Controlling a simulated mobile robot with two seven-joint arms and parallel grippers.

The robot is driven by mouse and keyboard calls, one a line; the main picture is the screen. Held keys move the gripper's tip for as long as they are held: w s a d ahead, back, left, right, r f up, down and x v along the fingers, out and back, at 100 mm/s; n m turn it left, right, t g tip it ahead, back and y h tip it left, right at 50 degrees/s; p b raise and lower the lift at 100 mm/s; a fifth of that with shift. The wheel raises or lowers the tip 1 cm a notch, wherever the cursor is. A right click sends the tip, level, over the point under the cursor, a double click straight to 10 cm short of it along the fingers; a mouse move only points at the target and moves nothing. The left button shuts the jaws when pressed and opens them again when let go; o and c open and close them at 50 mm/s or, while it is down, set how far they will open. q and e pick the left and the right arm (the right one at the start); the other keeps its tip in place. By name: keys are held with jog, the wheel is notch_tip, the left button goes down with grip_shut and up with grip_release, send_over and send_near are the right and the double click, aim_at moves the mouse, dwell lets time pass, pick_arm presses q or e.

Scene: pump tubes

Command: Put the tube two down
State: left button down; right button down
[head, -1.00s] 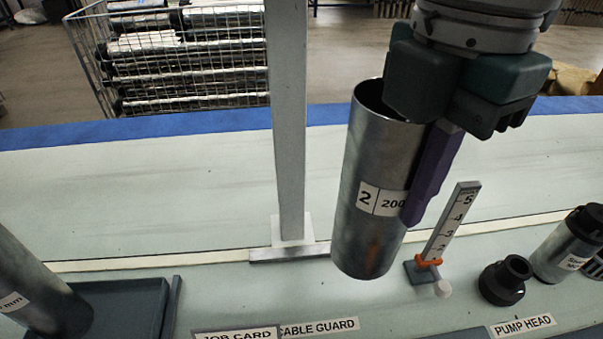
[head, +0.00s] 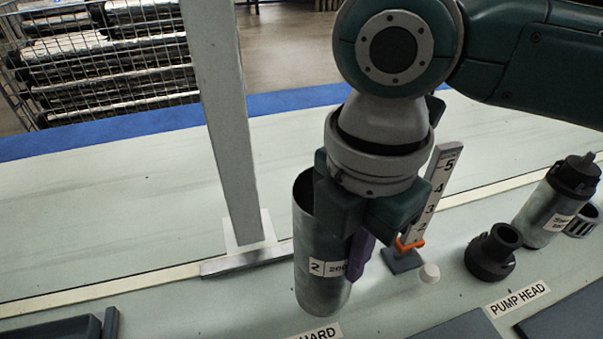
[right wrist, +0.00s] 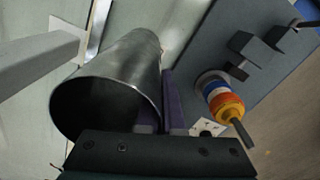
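Tube two (head: 322,285) is a grey metal tube with a "2 / 200" label. It is upright in the head view, close above or on the pale bench; I cannot tell which. My right gripper (head: 357,250) is over its upper right side, with a purple finger against the outside of the wall. In the right wrist view the tube (right wrist: 130,65) shows its open rim, with a purple finger beside it and a purple patch inside, so the gripper looks closed on the wall. My left gripper is not in view.
A grey post (head: 225,130) stands left of the tube. A numbered scale (head: 440,185) with an orange slider is close on the right. A black fitting (head: 491,253) and a capped cylinder (head: 556,203) stand farther right. A "GUARD" label (head: 317,333) lies just in front.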

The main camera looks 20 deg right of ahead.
notch_tip(320, 180, down, 4)
jog(key=shift+f+b, duration=0.1)
jog(key=shift+b, duration=0.7)
jog(key=shift+f, duration=0.1)
jog(key=shift+f, duration=0.2)
jog(key=c, duration=1.1)
grip_release()
jog(key=shift+o, duration=0.2)
